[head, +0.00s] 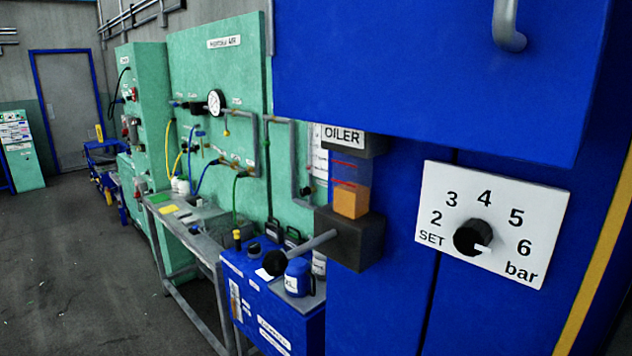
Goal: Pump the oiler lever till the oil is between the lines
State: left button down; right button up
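The oiler (350,140) is fixed to the left edge of the blue press. Its clear sight glass (351,172) carries two red lines. Orange oil (350,203) fills the lower part, its top just under the lower red line. Below is a dark block (352,240). The oiler lever (310,242), a grey rod with a black ball knob (275,263), sticks out from this block to the left and slightly down. Neither of my grippers is in view.
A white dial plate (493,224) with a black knob (473,238) is right of the oiler. A blue cabinet (270,300) with bottles on top stands below and behind the lever. A grey handle (508,25) hangs on the blue door above. Open floor lies left.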

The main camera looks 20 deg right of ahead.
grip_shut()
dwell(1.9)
